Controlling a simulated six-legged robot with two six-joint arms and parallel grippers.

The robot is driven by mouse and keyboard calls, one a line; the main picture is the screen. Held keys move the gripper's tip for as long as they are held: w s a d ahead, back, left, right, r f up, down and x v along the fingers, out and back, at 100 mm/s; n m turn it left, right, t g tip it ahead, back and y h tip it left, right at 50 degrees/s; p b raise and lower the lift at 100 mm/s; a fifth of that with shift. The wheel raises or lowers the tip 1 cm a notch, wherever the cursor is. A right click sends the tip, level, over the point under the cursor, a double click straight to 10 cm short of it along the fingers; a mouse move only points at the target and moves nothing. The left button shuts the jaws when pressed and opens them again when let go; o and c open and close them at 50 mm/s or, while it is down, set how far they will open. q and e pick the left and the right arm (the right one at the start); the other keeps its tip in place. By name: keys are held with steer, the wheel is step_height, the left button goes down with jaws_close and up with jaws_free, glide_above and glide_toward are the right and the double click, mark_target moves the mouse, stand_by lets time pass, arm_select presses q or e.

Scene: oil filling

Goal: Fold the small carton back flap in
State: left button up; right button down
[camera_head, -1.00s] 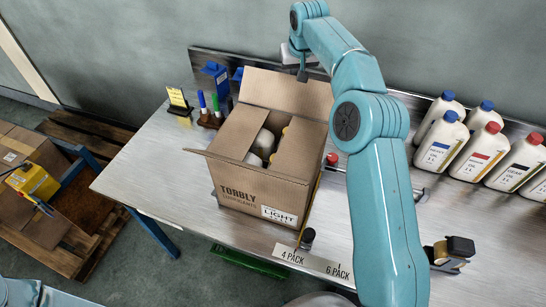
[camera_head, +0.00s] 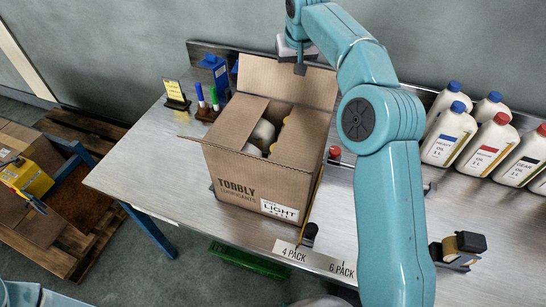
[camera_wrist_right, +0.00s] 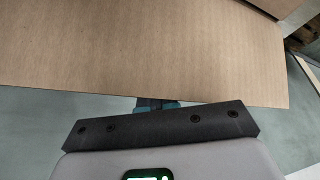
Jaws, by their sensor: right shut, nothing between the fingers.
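The small carton (camera_head: 245,185), printed TORBLY, stands on the metal table. Its back flap (camera_head: 280,82) stands raised at the rear; its two side flaps (camera_head: 302,138) slope inward, with bottles (camera_head: 264,133) showing between them. The front flap (camera_head: 215,143) sticks outward, seen nearly edge-on. My right arm reaches over the table, and my right gripper (camera_head: 300,68) is shut and empty at the back flap's top edge. In the right wrist view the flap's cardboard (camera_wrist_right: 150,50) fills the upper part. I cannot tell whether they touch. My left gripper is out of view.
Oil bottles (camera_head: 447,135) stand in rows at the right. A label strip (camera_head: 315,262) marks the front edge.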

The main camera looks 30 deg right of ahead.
mark_target(285, 85)
steer(key=s+a+b, duration=0.1)
steer(key=b, duration=0.1)
steer(key=s+a+b, duration=0.1)
steer(key=a+b, duration=0.1)
steer(key=s+a+b, duration=0.1)
steer(key=s+b, duration=0.1)
steer(key=shift+a+f, duration=0.25)
steer(key=shift+a, duration=0.1)
steer(key=s+a+b, duration=0.4)
steer(key=s+a, duration=0.1)
steer(key=a, duration=0.1)
steer(key=shift+s+r+b, duration=0.25)
steer(key=shift+r+b, duration=0.05)
steer(key=shift+a+f, duration=0.1)
